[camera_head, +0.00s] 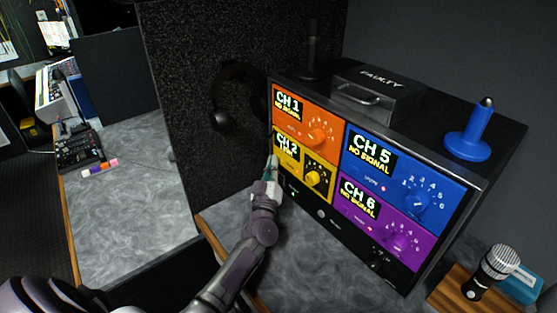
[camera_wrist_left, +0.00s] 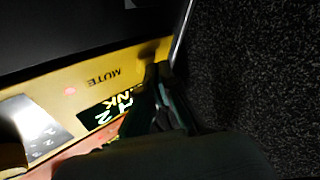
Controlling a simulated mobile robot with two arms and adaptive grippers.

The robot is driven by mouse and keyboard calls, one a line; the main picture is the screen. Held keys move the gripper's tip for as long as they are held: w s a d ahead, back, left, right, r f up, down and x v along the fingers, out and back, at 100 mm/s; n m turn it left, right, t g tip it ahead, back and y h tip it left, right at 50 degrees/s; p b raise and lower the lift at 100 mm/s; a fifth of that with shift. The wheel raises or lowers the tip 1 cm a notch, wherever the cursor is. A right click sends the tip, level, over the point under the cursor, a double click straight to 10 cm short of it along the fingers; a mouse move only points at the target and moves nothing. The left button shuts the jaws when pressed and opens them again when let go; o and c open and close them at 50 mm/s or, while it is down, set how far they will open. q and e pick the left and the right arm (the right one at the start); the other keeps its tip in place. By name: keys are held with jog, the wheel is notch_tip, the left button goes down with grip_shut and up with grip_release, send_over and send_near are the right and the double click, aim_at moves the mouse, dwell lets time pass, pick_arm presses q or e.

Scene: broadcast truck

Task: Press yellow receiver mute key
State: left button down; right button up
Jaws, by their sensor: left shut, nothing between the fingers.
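The yellow CH 2 receiver (camera_head: 290,176) sits at the lower left of the rack, below the orange CH 1 receiver. In the left wrist view its yellow face (camera_wrist_left: 50,78) appears rotated, with a "MUTE" label, a red light (camera_wrist_left: 70,91) and a shadowed raised bit, perhaps the mute key (camera_wrist_left: 149,50), near its edge. My left gripper (camera_head: 273,163) is shut and empty at the left edge of the yellow receiver. In the left wrist view its fingertips (camera_wrist_left: 160,72) are just beside that raised bit; I cannot tell whether they touch. My right gripper is not in view.
The blue CH 5 (camera_head: 400,174) and purple CH 6 (camera_head: 384,221) receivers fill the right side. A "FAULTY" box (camera_head: 377,92) and a blue cone-like object (camera_head: 470,142) stand on top. Headphones (camera_head: 219,117) hang on the dark partition. A microphone (camera_head: 492,266) stands at lower right.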

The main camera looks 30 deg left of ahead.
pick_arm(q)
jog(key=shift+w, duration=0.1)
dwell(0.3)
jog(key=shift+s+a+p, duration=0.2)
jog(key=shift+s+p, duration=0.1)
jog(key=shift+s, duration=0.25)
jog(key=s+a+p, duration=0.2)
jog(key=s, duration=0.3)
jog(key=shift+s+a, duration=0.15)
jog(key=shift+s, duration=0.15)
dwell(0.6)
